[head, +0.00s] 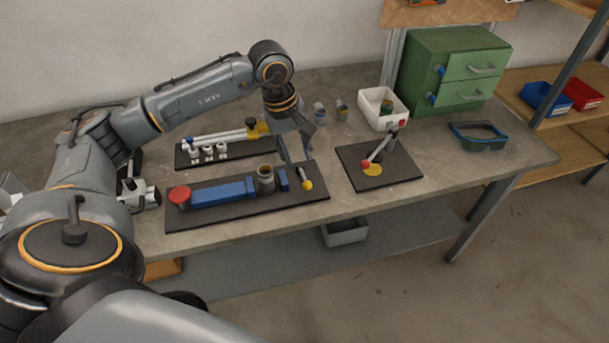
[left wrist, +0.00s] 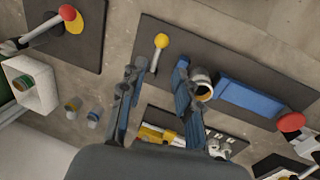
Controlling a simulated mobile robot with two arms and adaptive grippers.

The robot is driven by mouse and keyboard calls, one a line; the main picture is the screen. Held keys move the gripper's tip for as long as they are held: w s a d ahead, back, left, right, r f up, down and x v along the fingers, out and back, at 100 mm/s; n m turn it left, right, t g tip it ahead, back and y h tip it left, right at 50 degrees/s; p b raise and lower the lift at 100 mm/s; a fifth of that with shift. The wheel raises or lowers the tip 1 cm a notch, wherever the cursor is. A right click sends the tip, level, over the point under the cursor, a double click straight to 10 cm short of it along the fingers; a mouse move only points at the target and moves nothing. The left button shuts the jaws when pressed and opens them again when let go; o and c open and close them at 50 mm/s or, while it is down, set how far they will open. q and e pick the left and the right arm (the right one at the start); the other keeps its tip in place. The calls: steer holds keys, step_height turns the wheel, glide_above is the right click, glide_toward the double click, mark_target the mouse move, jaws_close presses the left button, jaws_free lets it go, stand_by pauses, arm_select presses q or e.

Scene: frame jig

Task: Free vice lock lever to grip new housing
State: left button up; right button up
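The vice lies on a black board (head: 240,210), with a blue body (head: 222,192), a red knob (head: 179,194) and a separate blue jaw (head: 283,180). A grey-brown cylindrical housing (head: 265,179) stands between body and jaw; its open top shows in the left wrist view (left wrist: 202,84). The lock lever (head: 306,184), with a yellow ball end, stands at the board's right end. It also shows in the left wrist view (left wrist: 161,42). My left gripper (head: 296,155) is open above that end, its fingers (left wrist: 158,75) to either side of the lever's line, seemingly not touching it. My right gripper is out of view.
A second black board (head: 350,178) carries a red-balled lever (head: 376,152) and yellow disc. Behind are a white bin (head: 371,112), two small cylinders (head: 319,112), a green cabinet (head: 455,65) and goggles (head: 478,134). A rail fixture (head: 215,141) lies behind the vice.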

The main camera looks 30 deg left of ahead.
mark_target(305, 181)
arm_select(q)
steer(key=f, duration=0.3)
steer(key=w+f+p, duration=0.1)
steer(key=f, duration=0.2)
steer(key=d+f, duration=0.1)
steer(key=f, duration=0.2)
steer(key=shift+w+f, duration=0.15)
steer(key=shift+w, duration=0.05)
steer(key=shift+d, duration=0.1)
jaws_close()
